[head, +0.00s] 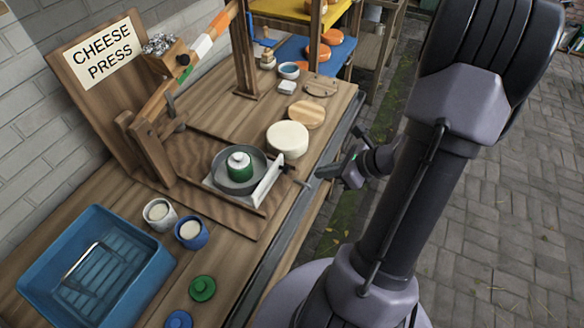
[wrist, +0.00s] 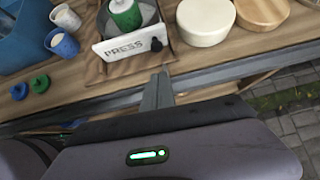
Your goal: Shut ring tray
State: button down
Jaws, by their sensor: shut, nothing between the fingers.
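The ring tray (head: 268,184) has a white front panel marked PRESS, which also shows in the wrist view (wrist: 126,49), with a dark knob (wrist: 156,44). It sits on the press's wooden base toward the bench's front edge. In it rests a round grey pan (head: 228,180) holding a green cylinder with a white top (head: 239,167). My gripper (head: 308,184) is shut and empty just in front of the panel. In the wrist view its fingertips (wrist: 160,76) point at the panel near the knob, with a small gap. The tray's back part is hidden by the pan.
The cheese press lever (head: 158,103) and post stand behind the tray. A pale cheese wheel (head: 288,139) and a wooden disc (head: 306,114) lie beside it. Two cups (head: 191,233) and a blue bin (head: 107,221) stand at lower left. A grey rail (head: 285,232) edges the bench.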

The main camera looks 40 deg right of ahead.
jog(key=w+f, duration=0.1)
jog(key=w, duration=0.1)
jog(key=w+a+f+b, duration=0.1)
jog(key=w, duration=0.1)
jog(key=w+a+f+b, duration=0.1)
jog(key=w+f, duration=0.1)
jog(key=shift+w+a, duration=0.15)
jog(key=shift+a, duration=0.05)
jog(key=shift+w+a+r+b, duration=0.2)
jog(key=shift+w+b, duration=0.15)
jog(key=shift+w, duration=0.15)
jog(key=w+a, duration=0.2)
jog(key=w, duration=0.4)
jog(key=w+a, duration=0.3)
jog(key=w, duration=0.4)
jog(key=w+a+b, duration=0.1)
jog(key=w+a, duration=0.2)
jog(key=w, duration=0.3)
jog(key=shift+w, duration=0.25)
